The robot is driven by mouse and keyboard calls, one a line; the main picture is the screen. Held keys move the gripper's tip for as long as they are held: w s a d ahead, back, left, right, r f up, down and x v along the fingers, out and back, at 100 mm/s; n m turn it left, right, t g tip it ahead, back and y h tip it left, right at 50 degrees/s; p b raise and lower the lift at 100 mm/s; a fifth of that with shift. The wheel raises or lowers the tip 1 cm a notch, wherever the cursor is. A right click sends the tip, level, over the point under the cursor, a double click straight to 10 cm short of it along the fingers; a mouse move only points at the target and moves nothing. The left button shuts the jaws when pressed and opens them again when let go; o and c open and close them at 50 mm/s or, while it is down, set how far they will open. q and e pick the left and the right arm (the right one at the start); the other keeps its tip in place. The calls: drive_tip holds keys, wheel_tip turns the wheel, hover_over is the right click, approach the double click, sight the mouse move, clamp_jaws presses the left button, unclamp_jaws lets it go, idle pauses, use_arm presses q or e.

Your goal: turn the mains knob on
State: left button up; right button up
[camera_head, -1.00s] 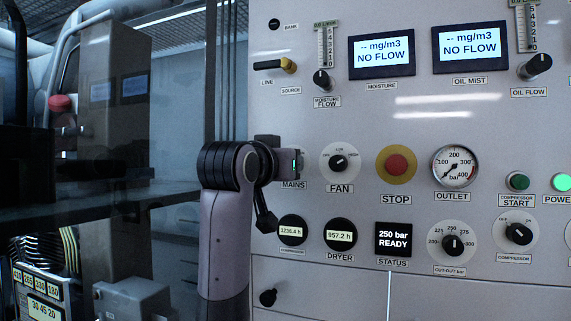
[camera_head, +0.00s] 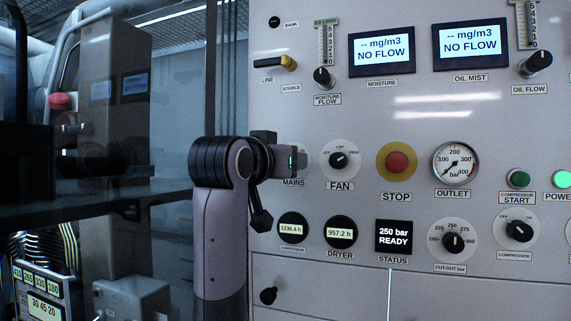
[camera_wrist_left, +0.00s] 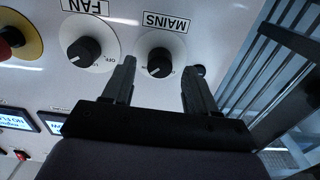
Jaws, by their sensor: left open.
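The mains knob (camera_wrist_left: 159,62) is a black round knob on a pale round dial in the left wrist view, with the MAINS label beside it. In the head view my left gripper hides the knob, and only the MAINS label (camera_head: 293,183) shows below. My left gripper (camera_wrist_left: 160,78) is open, its two fingers pointing at the panel on either side of the knob. I cannot tell whether the fingers touch it. In the head view the left gripper (camera_head: 296,160) is at the panel's left edge, left of the fan knob (camera_head: 338,160). My right gripper is out of view.
The fan knob also shows next to the mains dial in the left wrist view (camera_wrist_left: 84,50). Right of it is the red stop button (camera_head: 397,160) on a yellow ring. Below are the round hour meters (camera_head: 340,233). A glass pane and machinery stand left of the panel.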

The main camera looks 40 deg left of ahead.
use_arm(q)
drive_tip(key=b+v, duration=0.1)
drive_tip(key=v, duration=0.4)
drive_tip(key=shift+s, duration=0.35)
drive_tip(key=shift+f, duration=0.1)
